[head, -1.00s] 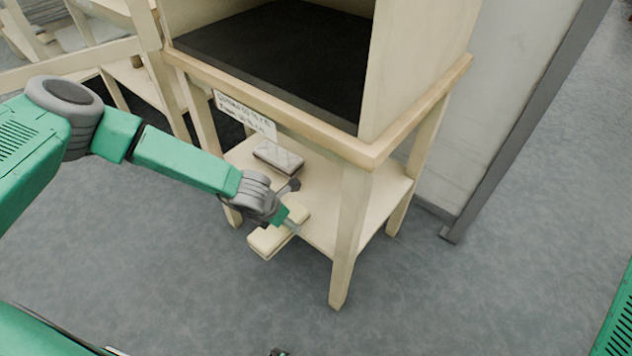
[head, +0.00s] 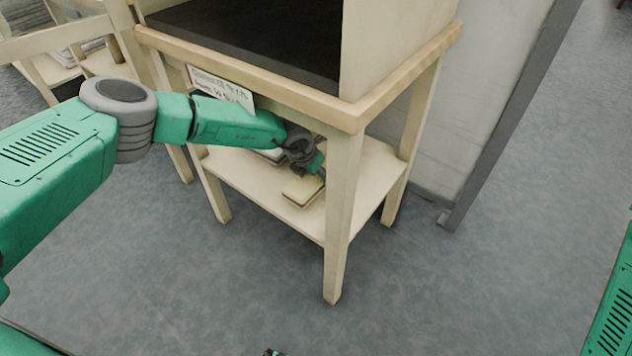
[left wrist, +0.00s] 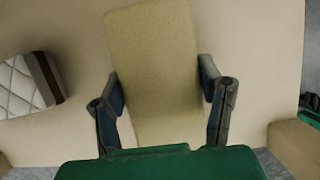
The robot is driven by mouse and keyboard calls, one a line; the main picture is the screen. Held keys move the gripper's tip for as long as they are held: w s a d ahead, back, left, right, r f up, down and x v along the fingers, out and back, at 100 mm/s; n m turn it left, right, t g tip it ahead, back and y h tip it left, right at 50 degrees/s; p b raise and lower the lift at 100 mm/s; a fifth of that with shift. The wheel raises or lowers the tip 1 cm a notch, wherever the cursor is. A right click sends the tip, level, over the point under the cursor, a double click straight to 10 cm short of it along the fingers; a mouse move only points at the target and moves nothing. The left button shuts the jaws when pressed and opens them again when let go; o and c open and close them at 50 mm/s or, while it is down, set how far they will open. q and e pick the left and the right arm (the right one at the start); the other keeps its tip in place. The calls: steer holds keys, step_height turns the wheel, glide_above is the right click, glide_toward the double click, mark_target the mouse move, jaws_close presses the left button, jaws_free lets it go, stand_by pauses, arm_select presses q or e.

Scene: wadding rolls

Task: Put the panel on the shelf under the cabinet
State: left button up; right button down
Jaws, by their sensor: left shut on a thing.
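The panel (head: 301,192) is a flat, pale yellow block. It is over the right part of the cream lower shelf (head: 250,182), under the cabinet (head: 398,45). My left gripper (head: 313,168) is shut on the panel. In the left wrist view, the fingers (left wrist: 160,78) press the long sides of the panel (left wrist: 152,45), and the shelf (left wrist: 245,60) spreads behind it. I cannot tell whether the panel touches the shelf.
A white quilted block with a dark edge (left wrist: 28,85) lies on the shelf, left of the panel; my arm mostly hides it in the head view. A table leg (head: 342,215) stands close to the panel's right. A label (head: 222,88) hangs on the front edge.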

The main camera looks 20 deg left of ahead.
arm_select(q)
steer(key=shift+a+f, duration=0.1)
steer(key=shift+f, duration=0.8)
steer(key=shift+a+r, duration=0.1)
steer(key=shift+a, duration=0.2)
steer(key=shift+c, duration=0.4)
steer(key=o, duration=0.8)
steer(key=shift+o, duration=0.2)
arm_select(e)
steer(key=shift+a+f, duration=0.3)
steer(key=shift+a, duration=0.05)
arm_select(q)
steer(key=shift+d, duration=0.15)
arm_select(e)
steer(key=shift+d, duration=0.1)
